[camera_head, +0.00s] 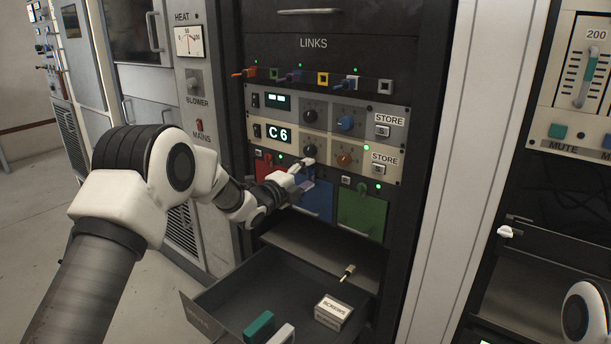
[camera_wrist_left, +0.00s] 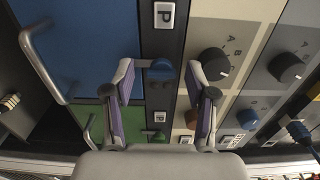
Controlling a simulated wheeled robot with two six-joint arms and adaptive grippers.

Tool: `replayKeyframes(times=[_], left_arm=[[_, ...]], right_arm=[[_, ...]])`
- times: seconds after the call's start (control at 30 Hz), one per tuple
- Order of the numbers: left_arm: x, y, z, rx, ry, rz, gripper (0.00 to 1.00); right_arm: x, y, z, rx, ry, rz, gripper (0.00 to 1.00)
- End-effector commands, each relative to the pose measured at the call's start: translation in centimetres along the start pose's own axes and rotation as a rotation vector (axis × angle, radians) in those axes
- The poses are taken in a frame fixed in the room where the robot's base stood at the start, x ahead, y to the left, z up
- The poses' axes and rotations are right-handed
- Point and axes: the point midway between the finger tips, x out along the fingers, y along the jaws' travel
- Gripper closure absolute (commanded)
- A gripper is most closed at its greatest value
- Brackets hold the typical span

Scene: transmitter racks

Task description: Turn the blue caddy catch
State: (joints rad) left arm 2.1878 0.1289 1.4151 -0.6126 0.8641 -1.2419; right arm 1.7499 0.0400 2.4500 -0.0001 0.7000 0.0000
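The blue caddy (camera_head: 318,203) sits in the lower row of the middle rack, partly behind my left gripper (camera_head: 303,174) in the head view. In the left wrist view the blue caddy (camera_wrist_left: 80,45) fills the upper left, with a metal handle. Its blue catch (camera_wrist_left: 160,70) is a round knob at the panel edge. My left gripper (camera_wrist_left: 165,85) is open, with one finger on each side of the catch and gaps visible between. The catch is hidden in the head view.
A green caddy (camera_head: 361,213) is right of the blue one, a red caddy (camera_head: 268,170) left. Knobs (camera_head: 345,124) and a C6 display are above. An open drawer (camera_head: 235,290) juts out below, holding a screws box (camera_head: 331,312).

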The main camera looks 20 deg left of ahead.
Motion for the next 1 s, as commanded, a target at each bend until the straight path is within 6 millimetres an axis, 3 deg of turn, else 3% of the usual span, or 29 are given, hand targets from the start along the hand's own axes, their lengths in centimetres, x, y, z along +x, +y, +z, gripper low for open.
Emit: replayKeyframes(times=[0.27,0.37,0.7,0.83,1.0], left_arm=[[-0.7,-0.1,0.1,-0.002,-0.001,0.000,0.44],[-2.3,-0.1,0.1,-0.003,-0.002,0.000,0.44],[-10.5,-0.1,0.1,-0.004,-0.003,-0.001,0.44],[-11.8,0.0,0.0,-0.001,-0.001,0.000,0.44],[-12.0,0.0,0.0,0.000,0.001,0.000,0.44]], right_arm=[[0.0,0.0,0.0,0.000,0.000,0.000,1.00],[0.0,0.0,0.0,0.000,0.000,0.000,1.00],[0.0,0.0,0.0,0.000,0.000,0.000,1.00],[0.0,0.0,0.0,0.000,0.000,0.000,1.00],[0.0,0.0,0.0,0.000,0.000,0.000,1.00]])
